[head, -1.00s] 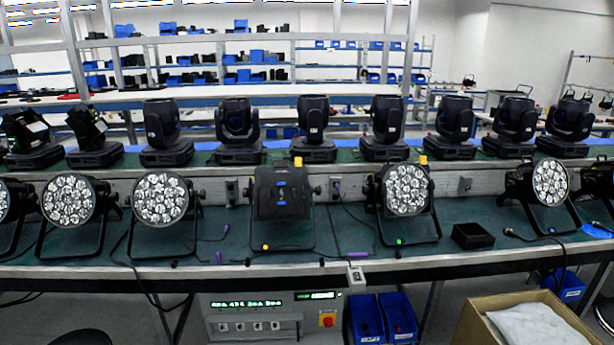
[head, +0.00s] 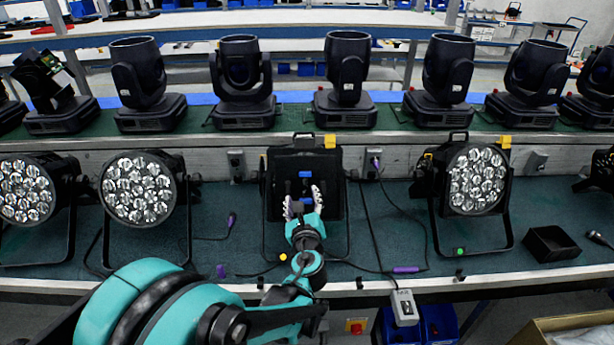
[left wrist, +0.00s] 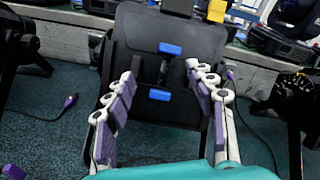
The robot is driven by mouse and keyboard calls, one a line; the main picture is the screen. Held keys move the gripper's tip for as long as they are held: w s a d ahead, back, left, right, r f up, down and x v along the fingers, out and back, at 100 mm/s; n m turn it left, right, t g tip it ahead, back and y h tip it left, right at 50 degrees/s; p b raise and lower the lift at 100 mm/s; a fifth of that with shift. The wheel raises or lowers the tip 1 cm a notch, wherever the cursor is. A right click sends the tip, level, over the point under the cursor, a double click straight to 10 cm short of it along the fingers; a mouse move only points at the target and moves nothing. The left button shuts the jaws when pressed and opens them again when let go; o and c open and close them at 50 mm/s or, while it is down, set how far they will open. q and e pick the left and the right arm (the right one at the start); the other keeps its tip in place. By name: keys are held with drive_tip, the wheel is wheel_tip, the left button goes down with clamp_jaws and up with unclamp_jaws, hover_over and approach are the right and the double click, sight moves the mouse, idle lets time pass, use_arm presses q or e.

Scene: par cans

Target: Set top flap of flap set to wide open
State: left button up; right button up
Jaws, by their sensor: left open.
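The flap set (head: 280,165) is a black square unit in a stand on the green bench, in the middle of the head view. Its dark front panels look closed flat over the face. An upper blue tab (head: 305,174) and a lower blue tab mark the face; the upper tab also shows in the left wrist view (left wrist: 171,48), above the lower blue tab (left wrist: 160,95). My left gripper (head: 303,202) is open in front of the face, its fingers either side of the lower tab in the picture. I cannot tell any contact. My right gripper is out of view.
Moving-head lights (head: 347,80) line the raised shelf behind. Cables and a purple connector (head: 405,269) lie on the bench.

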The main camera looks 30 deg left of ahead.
sight(305, 175)
use_arm(q)
drive_tip(key=w+a+m, duration=0.1)
drive_tip(key=w, duration=0.1)
drive_tip(key=w+a+m+b, duration=0.1)
drive_tip(key=w+m, duration=0.1)
drive_tip(key=w, duration=0.1)
drive_tip(key=w+a+m+t+b, duration=0.1)
drive_tip(key=w+a+m, duration=0.1)
drive_tip(key=w, duration=0.1)
drive_tip(key=shift+w, duration=0.15)
drive_tip(key=shift+r, duration=0.1)
drive_tip(key=shift+d, duration=0.1)
drive_tip(key=c, duration=1.2)
